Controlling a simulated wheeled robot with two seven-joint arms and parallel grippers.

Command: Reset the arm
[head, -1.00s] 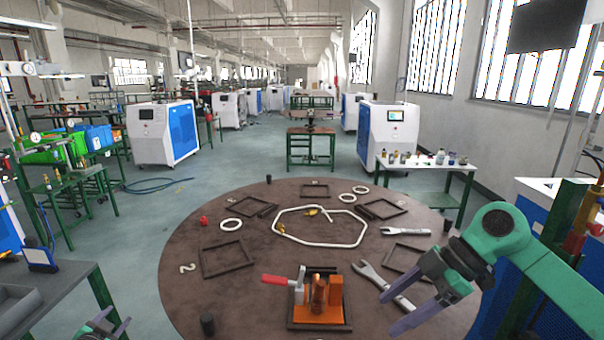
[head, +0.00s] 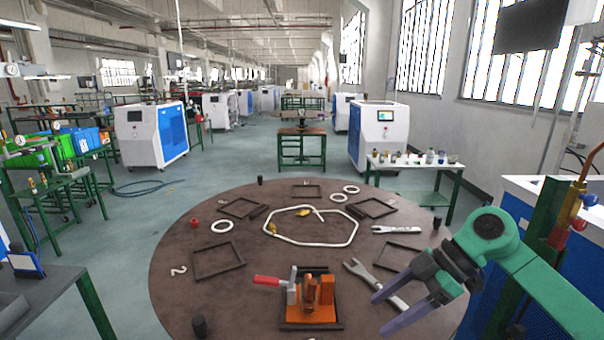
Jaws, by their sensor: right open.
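My right arm comes in from the right, and its green and grey right gripper (head: 378,316) hangs over the right front part of the round brown table (head: 215,290). Its two purple-grey fingers are spread apart with nothing between them. They point left and toward the front, beside the larger wrench (head: 372,282) and right of the orange fixture (head: 326,298) with the red-handled clamp (head: 272,282). My left gripper is not in view.
A black cylinder (head: 199,327) stands at the front left. A green post (head: 550,240) stands close beside my right arm.

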